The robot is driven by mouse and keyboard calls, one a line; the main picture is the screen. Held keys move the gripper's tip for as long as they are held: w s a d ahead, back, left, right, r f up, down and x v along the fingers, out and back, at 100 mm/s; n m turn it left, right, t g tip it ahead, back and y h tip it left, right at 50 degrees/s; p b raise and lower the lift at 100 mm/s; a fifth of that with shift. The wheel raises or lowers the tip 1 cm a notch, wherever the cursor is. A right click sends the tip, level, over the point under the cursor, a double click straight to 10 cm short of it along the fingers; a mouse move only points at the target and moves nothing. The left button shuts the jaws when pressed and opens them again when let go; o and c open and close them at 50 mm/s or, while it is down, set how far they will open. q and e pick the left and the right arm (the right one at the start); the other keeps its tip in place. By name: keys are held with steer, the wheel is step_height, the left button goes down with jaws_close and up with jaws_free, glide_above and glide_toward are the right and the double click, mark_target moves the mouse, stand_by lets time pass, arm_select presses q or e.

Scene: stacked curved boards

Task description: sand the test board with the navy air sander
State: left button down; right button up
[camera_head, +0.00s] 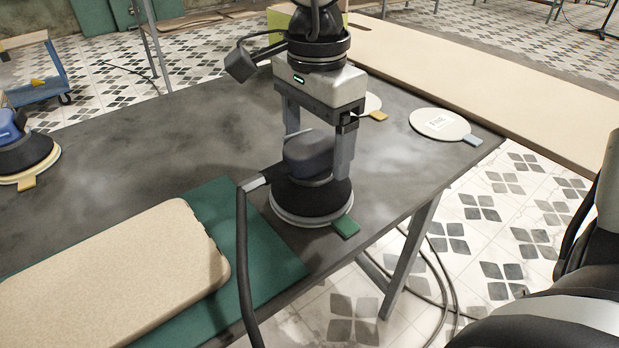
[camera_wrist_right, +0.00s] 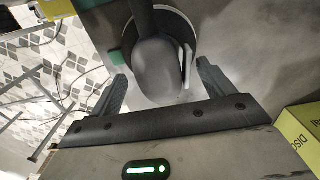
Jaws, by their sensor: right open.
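The navy air sander (camera_head: 307,155) stands upright on the dark table, with a black skirt, a pale pad and a green tab. Its black hose runs from its left side over the front table edge. My right gripper (camera_head: 318,150) points down over the sander, its fingers open on either side of the navy body. The right wrist view shows the sander body (camera_wrist_right: 160,75) between the spread fingers (camera_wrist_right: 160,82), with gaps visible. The test board (camera_head: 110,270), a tan slab with rounded corners, lies on a green mat (camera_head: 265,258) left of the sander. My left gripper is out of view.
Another sander (camera_head: 24,150), blue with a yellow tab, stands at the far left. A disc marked FINE (camera_head: 440,123) with a blue tab lies on the right, and another disc (camera_head: 373,103) shows behind my gripper. A yellow-green box (camera_wrist_right: 305,130) stands close by. The table middle is clear.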

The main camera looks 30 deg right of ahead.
steer(key=c, duration=0.7)
steer(key=shift+r, duration=0.15)
steer(key=shift+c, duration=0.2)
steer(key=shift+r+p, duration=0.6)
steer(key=shift+r, duration=0.2)
steer(key=shift+c, duration=0.6)
steer(key=shift+r+p, duration=0.85)
steer(key=shift+r, duration=0.85)
